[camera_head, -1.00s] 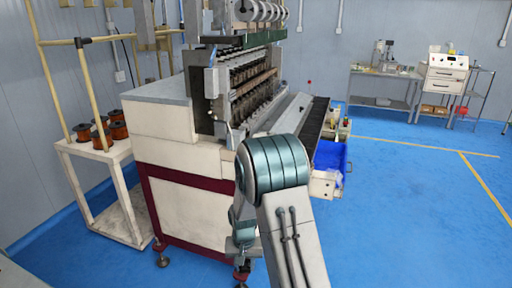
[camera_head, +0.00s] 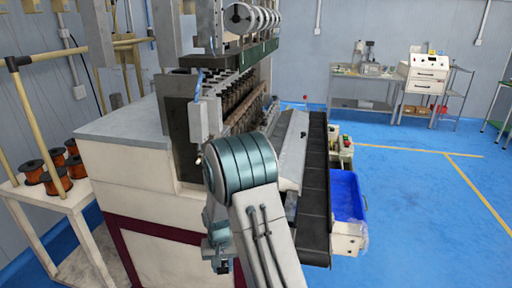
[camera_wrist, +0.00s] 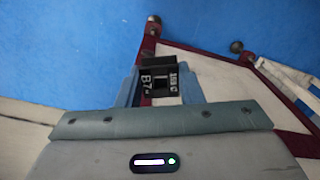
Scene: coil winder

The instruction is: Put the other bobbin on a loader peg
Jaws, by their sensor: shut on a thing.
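My gripper (camera_wrist: 160,88) is seen from behind in the wrist view. Its two blue fingers are shut on a small black block-like part with a square opening and pale lettering, which looks like the bobbin (camera_wrist: 147,84). It is held above the blue floor, near the machine's dark red frame. In the head view my gripper (camera_head: 221,264) hangs low in front of the coil winder (camera_head: 150,185), partly behind my arm, and the bobbin cannot be made out there. No loader peg can be clearly told apart; rows of spindles (camera_head: 245,95) show on the winder.
A dark conveyor (camera_head: 315,190) runs along the winder's right side, with a blue bin (camera_head: 346,195) beside it. A white stand (camera_head: 45,205) holding several copper wire spools is at the left. Open blue floor (camera_head: 410,220) lies to the right.

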